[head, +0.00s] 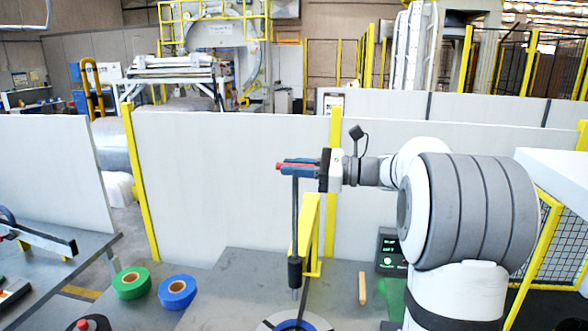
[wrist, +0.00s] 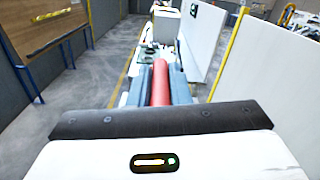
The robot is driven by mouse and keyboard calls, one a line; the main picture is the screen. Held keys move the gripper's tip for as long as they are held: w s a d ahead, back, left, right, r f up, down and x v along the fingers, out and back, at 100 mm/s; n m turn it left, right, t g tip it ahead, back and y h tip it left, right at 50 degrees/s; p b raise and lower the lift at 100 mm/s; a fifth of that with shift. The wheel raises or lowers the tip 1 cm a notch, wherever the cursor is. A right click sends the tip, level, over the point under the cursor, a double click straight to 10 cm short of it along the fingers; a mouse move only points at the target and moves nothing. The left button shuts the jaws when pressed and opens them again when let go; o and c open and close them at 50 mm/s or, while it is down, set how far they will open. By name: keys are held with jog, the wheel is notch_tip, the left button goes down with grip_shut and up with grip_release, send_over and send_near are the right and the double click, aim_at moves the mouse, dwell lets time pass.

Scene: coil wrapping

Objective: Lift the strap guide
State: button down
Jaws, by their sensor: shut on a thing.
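The strap guide (head: 295,225) looks like a long thin grey rod hanging upright, with a black cylindrical piece near its lower end and a red bar at its top. My gripper (head: 298,168) is shut on the red bar. In the wrist view the red bar (wrist: 160,84) lies between my two blue-grey fingers. The rod's lower tip is close to a round grey base with a blue ring (head: 290,326) at the bottom edge; I cannot tell whether they touch.
A green roll (head: 131,283) and a blue roll (head: 177,292) lie on the grey table (head: 235,275) to the left. A small wooden piece (head: 362,288) and a dark panel with green lights (head: 389,253) are at right. White partitions (head: 230,180) and yellow posts stand behind.

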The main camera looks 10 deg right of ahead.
jog(key=shift+r, duration=0.4)
jog(key=c, duration=1.8)
grip_release()
jog(key=o, duration=0.4)
jog(key=shift+f, duration=0.2)
jog(key=shift+o, duration=0.2)
jog(key=b+v, duration=0.2)
jog(key=v, duration=0.6)
jog(key=shift+a, duration=0.1)
